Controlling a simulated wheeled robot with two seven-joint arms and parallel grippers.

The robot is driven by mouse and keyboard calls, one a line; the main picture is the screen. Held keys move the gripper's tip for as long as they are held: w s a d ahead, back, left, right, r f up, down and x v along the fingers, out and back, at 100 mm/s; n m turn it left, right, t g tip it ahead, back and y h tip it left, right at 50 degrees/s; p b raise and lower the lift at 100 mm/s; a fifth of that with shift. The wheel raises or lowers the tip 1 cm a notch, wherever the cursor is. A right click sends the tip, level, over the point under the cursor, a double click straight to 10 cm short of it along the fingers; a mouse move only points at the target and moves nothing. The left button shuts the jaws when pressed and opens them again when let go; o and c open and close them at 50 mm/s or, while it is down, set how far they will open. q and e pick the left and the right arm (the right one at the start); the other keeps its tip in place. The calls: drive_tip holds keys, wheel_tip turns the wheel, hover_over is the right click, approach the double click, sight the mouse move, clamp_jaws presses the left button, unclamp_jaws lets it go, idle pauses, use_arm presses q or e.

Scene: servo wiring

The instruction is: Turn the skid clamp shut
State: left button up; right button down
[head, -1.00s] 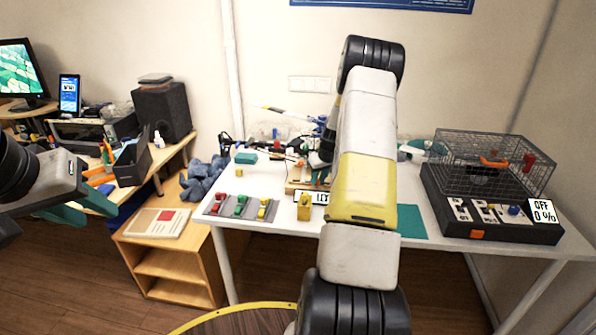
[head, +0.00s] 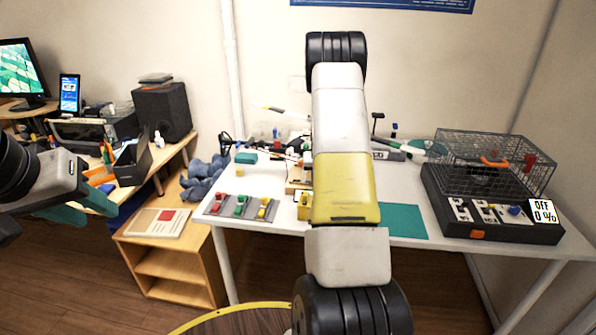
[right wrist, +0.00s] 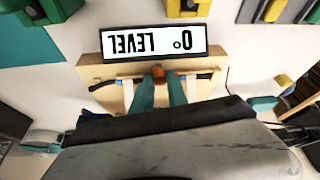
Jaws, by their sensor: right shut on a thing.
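The wooden skid (right wrist: 215,88) lies in the right wrist view with a sign reading "LEVEL 0°" (right wrist: 155,42), upside down there. A small orange-brown piece, seemingly the clamp's knob (right wrist: 157,70), stands at the middle of the skid beside the sign. My right gripper (right wrist: 160,88) has its teal fingers on either side of this piece and is shut on it. How far the clamp is turned cannot be told. In the head view my right arm hides this gripper and most of the skid (head: 292,188). My left gripper (head: 84,208) is open and empty at the left, away from the table.
A grey strip with red, green and yellow clamps (head: 240,207) lies left on the white table. A yellow block (head: 303,212) stands by my right arm. A teal mat (head: 403,222) and a wire cage on a black base (head: 480,215) are to the right.

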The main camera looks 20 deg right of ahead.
drive_tip(key=m+h, duration=0.1)
drive_tip(key=m, duration=0.2)
drive_tip(key=m+g, duration=0.1)
drive_tip(key=m, duration=0.1)
drive_tip(key=shift+w+a+m+h, duration=0.15)
drive_tip(key=shift+a+m+h, duration=0.05)
drive_tip(key=shift+m+h, duration=0.2)
drive_tip(key=shift+g, duration=0.3)
drive_tip(key=c, duration=1.3)
unclamp_jaws()
